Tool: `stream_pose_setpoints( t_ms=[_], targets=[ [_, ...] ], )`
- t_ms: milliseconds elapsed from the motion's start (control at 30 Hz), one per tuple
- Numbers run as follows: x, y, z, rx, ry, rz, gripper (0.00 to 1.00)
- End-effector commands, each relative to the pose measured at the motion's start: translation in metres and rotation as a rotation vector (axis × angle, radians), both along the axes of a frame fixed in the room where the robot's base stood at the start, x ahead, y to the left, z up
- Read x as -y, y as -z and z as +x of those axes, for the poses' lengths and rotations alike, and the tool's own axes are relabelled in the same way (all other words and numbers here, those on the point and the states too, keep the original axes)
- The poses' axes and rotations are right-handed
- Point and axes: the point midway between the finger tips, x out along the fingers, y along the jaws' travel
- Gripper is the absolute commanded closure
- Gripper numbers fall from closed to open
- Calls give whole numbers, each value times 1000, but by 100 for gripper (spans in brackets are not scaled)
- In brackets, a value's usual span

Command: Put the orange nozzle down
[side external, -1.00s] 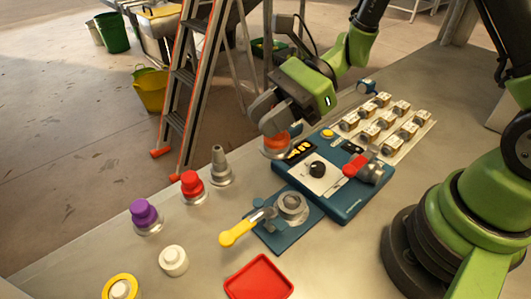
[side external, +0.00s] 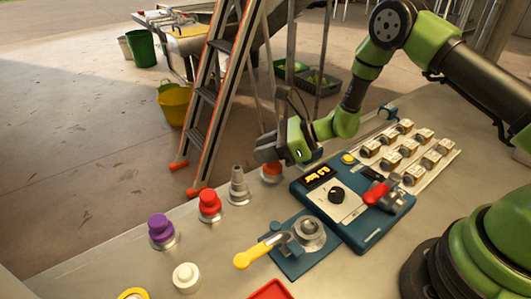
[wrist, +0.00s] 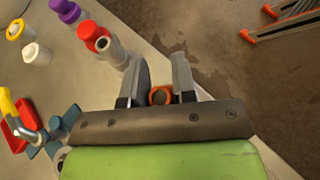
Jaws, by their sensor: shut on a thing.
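The orange nozzle (side external: 271,168) is at the far end of the row of nozzles in the side view, beside the grey nozzle. My gripper (side external: 267,153) is shut on it from above. In the wrist view the orange nozzle (wrist: 161,96) shows as a ring between the two fingers of my gripper (wrist: 160,78). A grey round part shows just under the nozzle. I cannot tell whether it rests on the bench or hangs slightly above it.
The grey nozzle (side external: 238,187), red nozzle (side external: 210,206) and purple nozzle (side external: 162,231) stand in a row nearby. The blue control box (side external: 352,205) and yellow-handled clamp (side external: 303,238) are to the right. A ladder (side external: 215,100) stands beyond the bench edge.

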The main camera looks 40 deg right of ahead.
Motion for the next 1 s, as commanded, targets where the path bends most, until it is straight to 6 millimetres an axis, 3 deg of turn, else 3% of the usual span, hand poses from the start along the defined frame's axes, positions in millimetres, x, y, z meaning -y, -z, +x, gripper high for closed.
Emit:
stream_pose_setpoints(
  t_ms=[100,467,500,600,1000],
  targets=[
    [0,11,0,0,2,2,100],
    [0,14,0,1,0,2,100],
    [0,15,0,1,0,1,72],
    [0,14,0,1,0,1,49],
    [4,8,-3,0,2,0,49]
  ],
)
